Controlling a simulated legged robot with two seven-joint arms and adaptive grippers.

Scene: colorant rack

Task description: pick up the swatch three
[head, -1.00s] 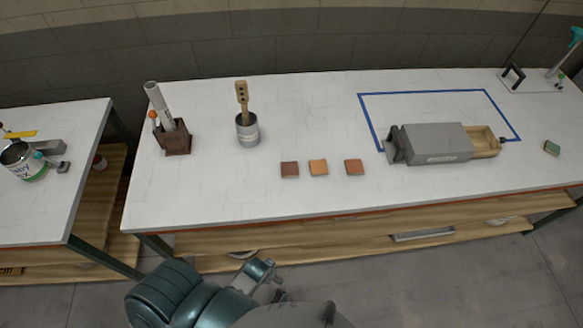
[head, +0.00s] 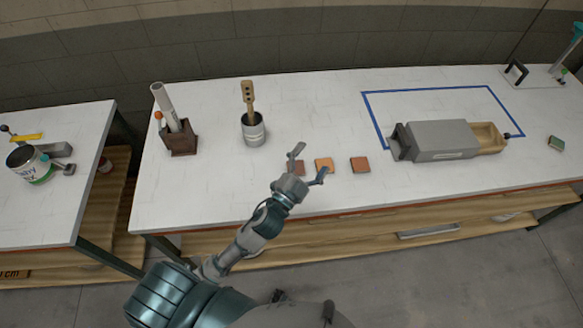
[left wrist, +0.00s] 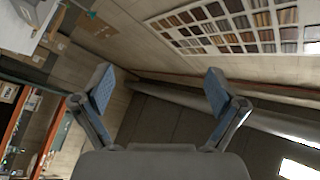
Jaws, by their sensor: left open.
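My left gripper (head: 310,163) is open and appears in front of the left and middle swatches, partly covering the left one. It holds nothing. In the left wrist view the two spread fingers (left wrist: 158,85) have nothing between them, and no swatch shows there. My right gripper is not in view.
A small green block (head: 556,144) lies at the right. A can with a brush (head: 253,132) and a brown holder (head: 182,142) stand behind left. The table's front is clear.

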